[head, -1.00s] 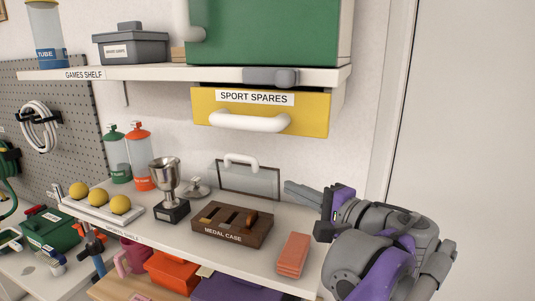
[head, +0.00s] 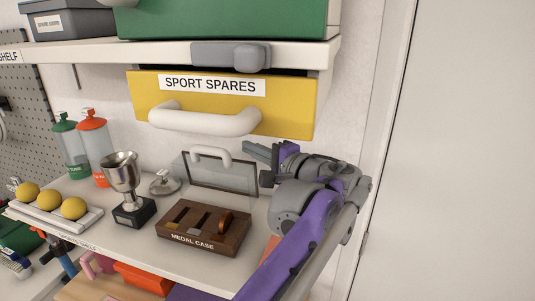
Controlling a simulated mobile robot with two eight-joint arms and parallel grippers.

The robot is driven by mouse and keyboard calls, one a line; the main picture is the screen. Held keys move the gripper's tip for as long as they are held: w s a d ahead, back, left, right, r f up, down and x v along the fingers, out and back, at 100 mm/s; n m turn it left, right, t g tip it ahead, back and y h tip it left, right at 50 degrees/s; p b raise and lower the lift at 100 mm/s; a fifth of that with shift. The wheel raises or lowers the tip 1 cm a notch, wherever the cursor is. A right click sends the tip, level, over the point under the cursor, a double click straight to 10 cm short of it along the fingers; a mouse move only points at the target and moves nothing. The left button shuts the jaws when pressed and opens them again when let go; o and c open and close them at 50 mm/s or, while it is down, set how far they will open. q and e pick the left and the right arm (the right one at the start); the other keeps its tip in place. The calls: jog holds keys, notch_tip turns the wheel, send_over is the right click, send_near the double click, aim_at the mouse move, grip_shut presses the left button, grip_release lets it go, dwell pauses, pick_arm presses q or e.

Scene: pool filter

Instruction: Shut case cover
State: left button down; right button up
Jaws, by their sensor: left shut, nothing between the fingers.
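The medal case (head: 180,232) is a dark brown wooden box with slots on the shelf, its label facing me. A brown round piece stands in its right slot. Its cover (head: 228,177), a clear panel with a dark frame and a white handle (head: 211,153), stands raised at the back of the case, open. My left gripper (head: 259,152) is shut and empty, just right of the cover's upper right part; I cannot tell whether it touches. My right gripper is not in view.
A silver trophy (head: 121,175) stands left of the case, with a silver bell-like object (head: 164,184) behind. The yellow Sport Spares drawer (head: 300,108) and its white handle hang above. My arm partly hides a salmon block (head: 271,246). Yellow balls sit in a rack at left.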

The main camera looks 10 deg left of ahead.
aim_at(238, 166)
pick_arm(q)
jog(key=s+a, duration=0.2)
jog(key=s, duration=0.1)
jog(key=shift+a+r, duration=0.2)
jog(key=shift+a, duration=0.15)
jog(key=shift+w, duration=0.15)
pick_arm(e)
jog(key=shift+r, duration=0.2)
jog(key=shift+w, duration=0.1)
pick_arm(q)
jog(key=shift+s, duration=0.2)
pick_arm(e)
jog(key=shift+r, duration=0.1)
